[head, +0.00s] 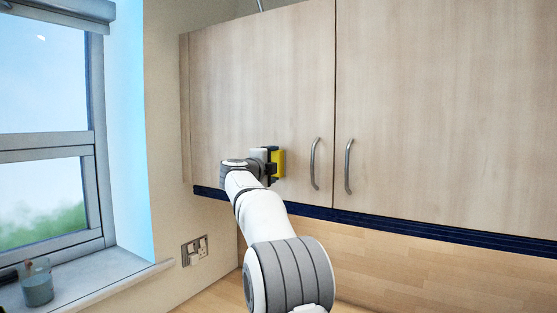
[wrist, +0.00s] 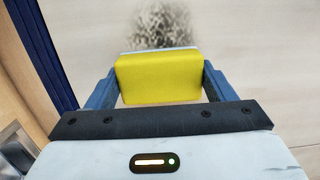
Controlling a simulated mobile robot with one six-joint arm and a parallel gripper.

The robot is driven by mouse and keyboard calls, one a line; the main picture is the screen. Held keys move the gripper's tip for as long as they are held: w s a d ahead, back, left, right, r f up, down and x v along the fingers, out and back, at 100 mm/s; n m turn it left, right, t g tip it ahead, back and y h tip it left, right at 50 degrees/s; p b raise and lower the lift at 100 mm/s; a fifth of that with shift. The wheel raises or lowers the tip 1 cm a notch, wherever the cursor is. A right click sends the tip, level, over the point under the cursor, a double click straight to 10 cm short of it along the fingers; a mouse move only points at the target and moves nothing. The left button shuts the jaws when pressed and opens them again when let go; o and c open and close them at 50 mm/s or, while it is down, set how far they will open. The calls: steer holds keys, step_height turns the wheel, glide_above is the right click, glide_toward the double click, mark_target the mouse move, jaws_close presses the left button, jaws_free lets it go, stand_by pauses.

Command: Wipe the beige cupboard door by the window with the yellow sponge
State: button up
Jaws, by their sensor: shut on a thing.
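The beige cupboard door (head: 250,85) by the window is shut, with a curved metal handle (head: 315,163) near its lower right. My gripper (head: 270,166) is at the lower middle of this door, left of the handle. It is shut on the yellow sponge (head: 279,163), which also shows between the two fingers in the wrist view (wrist: 158,80). The wrist view shows a dark speckled smudge (wrist: 162,25) on the pale door surface, just beyond the sponge's far edge. The smudge cannot be made out in the head view. I cannot tell whether the sponge touches the door.
A second beige door (head: 450,110) with its own handle (head: 348,166) adjoins on the right. A dark blue strip (head: 400,222) runs under the cupboards. The window (head: 45,130) is at left, with a glass (head: 37,284) on its sill. A wall socket (head: 194,250) is below.

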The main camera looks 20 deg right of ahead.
mark_target(288, 159)
steer(key=shift+w+a, duration=2)
steer(key=shift+w, duration=1)
steer(key=shift+s+d+r+b, duration=0.2)
steer(key=shift+s+d+b, duration=0.4)
steer(key=shift+s+d, duration=0.65)
steer(key=shift+s+d+r+b, duration=0.15)
steer(key=shift+s+d+b, duration=0.55)
steer(key=shift+s, duration=1)
steer(key=shift+s+d+r+b, duration=0.2)
steer(key=shift+s+d+b, duration=0.35)
steer(key=shift+s+d, duration=0.75)
steer(key=shift+s+a, duration=0.25)
steer(key=shift+p, duration=0.4)
